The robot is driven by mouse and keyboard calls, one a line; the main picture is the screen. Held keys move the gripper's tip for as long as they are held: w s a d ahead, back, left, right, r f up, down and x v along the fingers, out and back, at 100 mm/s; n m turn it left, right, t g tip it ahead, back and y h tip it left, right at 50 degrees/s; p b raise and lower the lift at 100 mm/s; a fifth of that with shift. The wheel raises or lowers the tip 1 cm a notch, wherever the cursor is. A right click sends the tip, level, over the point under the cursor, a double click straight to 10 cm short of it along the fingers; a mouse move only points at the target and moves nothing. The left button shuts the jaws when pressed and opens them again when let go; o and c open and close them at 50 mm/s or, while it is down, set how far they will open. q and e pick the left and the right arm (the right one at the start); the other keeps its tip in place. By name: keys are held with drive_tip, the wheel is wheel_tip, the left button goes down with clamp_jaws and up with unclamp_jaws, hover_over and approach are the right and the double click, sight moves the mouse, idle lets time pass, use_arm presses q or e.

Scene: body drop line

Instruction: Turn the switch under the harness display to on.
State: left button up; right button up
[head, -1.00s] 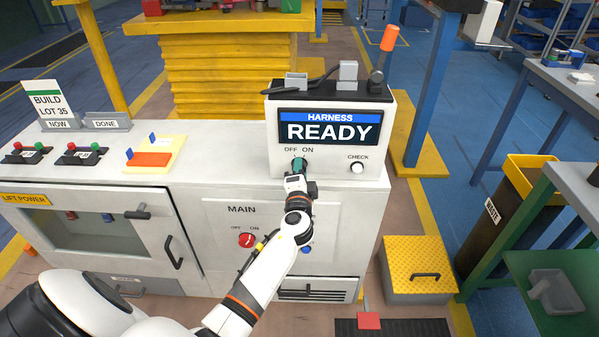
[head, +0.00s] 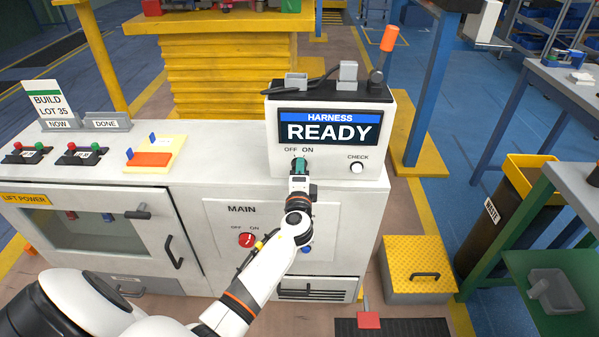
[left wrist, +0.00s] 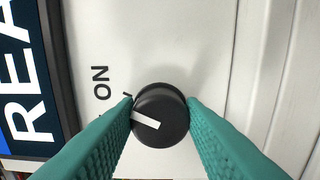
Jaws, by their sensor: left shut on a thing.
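The harness display (head: 331,126) reads READY and stands on the cabinet. The switch under it is a round black knob (left wrist: 160,118) with a white pointer line, seen in the left wrist view. The line points left and slightly up in that view, roughly towards the side of the ON label (left wrist: 101,83) but not clearly in line with the small tick beside it. My left gripper (head: 299,165) has teal fingers, one on each side of the knob, shut on it; they also show in the left wrist view (left wrist: 162,112). The fingers hide the OFF label there. In the head view the fingers cover the knob.
A white CHECK button (head: 357,168) sits right of the switch. Below, the cabinet front has a red MAIN switch (head: 246,240) and a blue button (head: 306,250) beside my arm.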

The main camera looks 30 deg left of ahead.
use_arm(q)
drive_tip(key=o, duration=1)
drive_tip(key=shift+s+a, duration=0.1)
drive_tip(key=b+v, duration=0.1)
drive_tip(key=v, duration=1.1)
drive_tip(key=shift+s, duration=0.1)
drive_tip(key=shift+a, duration=0.1)
